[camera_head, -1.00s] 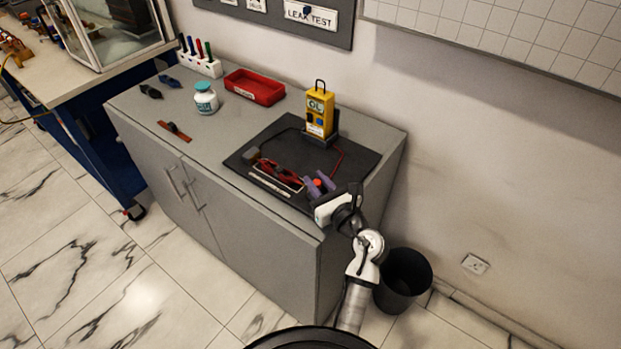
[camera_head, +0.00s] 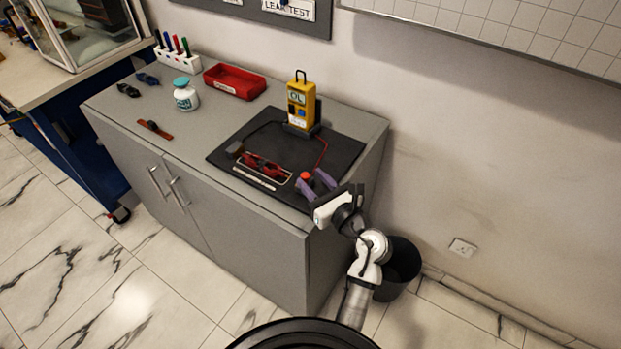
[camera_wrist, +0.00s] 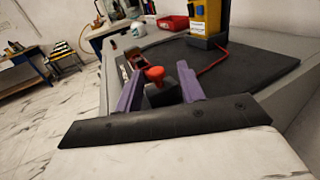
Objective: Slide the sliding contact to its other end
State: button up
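A low rig (camera_head: 262,172) with red parts and a pale strip along its front lies on the black mat. A red round knob (camera_head: 305,176), which looks like part of the sliding contact, is at the rig's right end. The knob also shows in the wrist view (camera_wrist: 154,74), on a dark mount. My gripper (camera_head: 309,177) is at the mat's front right, its two purple fingers apart on either side of the knob. In the wrist view a gap shows between knob and right finger; touch at the left finger is unclear. The fingers partly hide the mount.
A yellow meter (camera_head: 301,105) stands on the mat (camera_head: 340,150) behind the rig, with a red lead running forward. A red tray (camera_head: 235,82), white jar (camera_head: 185,95), marker holder (camera_head: 178,60) and brown strip (camera_head: 155,130) are on the grey cabinet. A bin (camera_head: 402,268) stands right of it.

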jog(key=b+v, duration=0.3)
jog(key=v, duration=0.9)
